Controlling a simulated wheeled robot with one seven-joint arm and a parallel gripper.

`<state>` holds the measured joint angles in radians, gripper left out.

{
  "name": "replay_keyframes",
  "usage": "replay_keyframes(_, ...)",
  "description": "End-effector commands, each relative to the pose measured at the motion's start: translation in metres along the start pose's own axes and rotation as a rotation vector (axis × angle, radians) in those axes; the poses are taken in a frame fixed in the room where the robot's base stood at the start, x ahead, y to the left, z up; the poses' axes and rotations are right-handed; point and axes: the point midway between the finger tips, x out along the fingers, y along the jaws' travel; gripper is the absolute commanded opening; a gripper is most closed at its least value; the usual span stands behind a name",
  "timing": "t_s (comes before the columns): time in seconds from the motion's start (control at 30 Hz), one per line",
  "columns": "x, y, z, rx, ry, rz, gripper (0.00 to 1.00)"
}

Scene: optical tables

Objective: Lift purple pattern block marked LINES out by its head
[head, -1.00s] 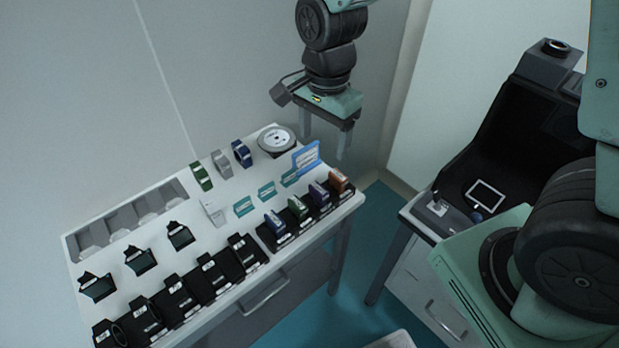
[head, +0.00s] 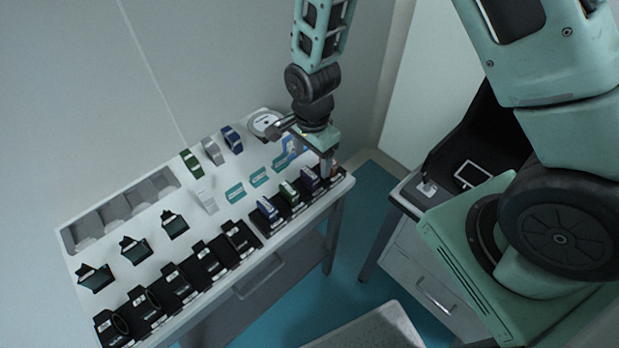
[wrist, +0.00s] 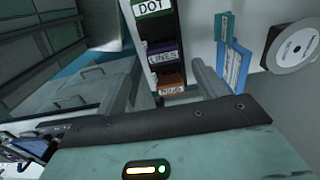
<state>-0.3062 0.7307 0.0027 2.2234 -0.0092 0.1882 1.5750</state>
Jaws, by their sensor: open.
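The purple block marked LINES (head: 309,179) stands in the black rack at the right end of the table, between a green and an orange block. In the wrist view the purple block (wrist: 165,54) shows its LINES label, just beyond the space between my fingers. My gripper (head: 315,160) is above the right end of the rack, with its fingers pointing down. In the wrist view my gripper (wrist: 162,78) is open and empty, its fingers on either side of the block row. The orange block marked RING (wrist: 170,82) lies nearer between the fingers.
The green DOT block (wrist: 152,8) and a blue block (head: 267,208) share the rack. A blue upright plate (wrist: 232,68) stands close to one finger. Teal plates (head: 259,177), a round disc (wrist: 293,45) and black holders (head: 207,258) are also on the table.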

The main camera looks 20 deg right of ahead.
Motion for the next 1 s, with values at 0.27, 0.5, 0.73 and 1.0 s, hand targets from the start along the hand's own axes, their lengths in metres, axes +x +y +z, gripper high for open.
replay_keyframes(0.27,0.018,-0.003,0.001,-0.001,0.000,0.003,0.71)
replay_keyframes(0.5,0.046,-0.005,0.002,-0.002,0.000,0.003,0.71)
replay_keyframes(0.73,0.053,-0.006,0.002,-0.001,0.000,-0.001,0.71)
replay_keyframes(1.0,0.053,-0.006,0.002,-0.001,0.000,-0.001,0.35)
